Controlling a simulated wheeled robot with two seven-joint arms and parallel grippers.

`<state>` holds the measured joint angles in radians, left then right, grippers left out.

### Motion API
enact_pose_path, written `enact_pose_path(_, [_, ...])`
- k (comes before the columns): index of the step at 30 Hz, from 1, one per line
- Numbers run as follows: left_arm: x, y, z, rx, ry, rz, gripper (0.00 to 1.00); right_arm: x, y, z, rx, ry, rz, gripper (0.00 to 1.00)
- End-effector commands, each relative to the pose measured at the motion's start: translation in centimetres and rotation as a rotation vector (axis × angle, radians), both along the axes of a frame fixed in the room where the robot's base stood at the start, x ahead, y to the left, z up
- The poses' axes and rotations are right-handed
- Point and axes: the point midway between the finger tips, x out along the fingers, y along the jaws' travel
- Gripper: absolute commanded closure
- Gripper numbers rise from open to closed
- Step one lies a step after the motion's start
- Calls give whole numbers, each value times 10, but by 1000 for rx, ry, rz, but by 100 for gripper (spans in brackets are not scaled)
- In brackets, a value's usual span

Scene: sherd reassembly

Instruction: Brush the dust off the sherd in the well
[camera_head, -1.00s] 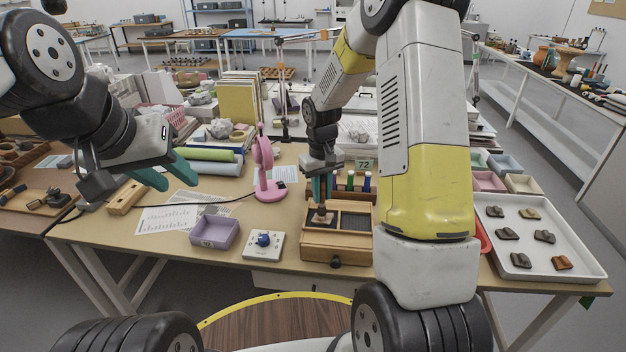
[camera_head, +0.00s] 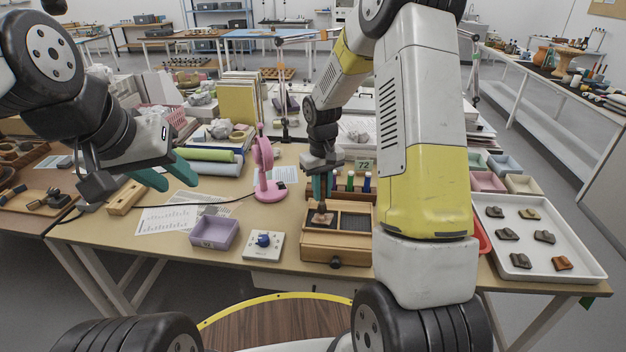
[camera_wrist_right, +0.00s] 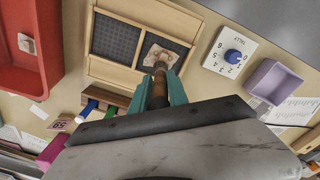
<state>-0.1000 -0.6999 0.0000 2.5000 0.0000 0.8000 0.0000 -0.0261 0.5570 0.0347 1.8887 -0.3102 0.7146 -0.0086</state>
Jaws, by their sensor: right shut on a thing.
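The wooden box (camera_head: 337,246) stands on the table with two dark wells in its top. A pale, pinkish-tan sherd (camera_wrist_right: 153,51) lies in one well, the left one in the head view, and is partly covered by the brush. My right gripper (camera_head: 322,184) points down over that well, shut on a brush (camera_wrist_right: 160,74) with a brown handle. The brush's tip is at the sherd; I cannot tell whether it touches. The other well (camera_wrist_right: 114,40) looks empty. My left gripper (camera_head: 174,177) is open and empty, above the table's left part.
A white dial block (camera_head: 263,245) and a lilac tray (camera_head: 214,233) stand left of the box. A pink stand (camera_head: 268,180) is behind them. A white tray of several sherds (camera_head: 591,268) is at right. A red tray (camera_wrist_right: 28,75) lies beside the box.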

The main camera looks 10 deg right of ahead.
Motion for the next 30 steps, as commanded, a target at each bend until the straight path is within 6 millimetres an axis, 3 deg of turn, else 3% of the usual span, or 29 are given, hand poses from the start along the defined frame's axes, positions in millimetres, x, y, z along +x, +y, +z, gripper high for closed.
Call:
enact_pose_path(8, [0,0,0,0,0,0,64,-17,5,1,0,3,1,100])
enact_pose_path(20, [0,0,0,0,0,0,64,0,0,0,1,1,-1,100])
enact_pose_path(30, [0,0,0,0,0,0,64,-17,5,-1,0,3,0,100])
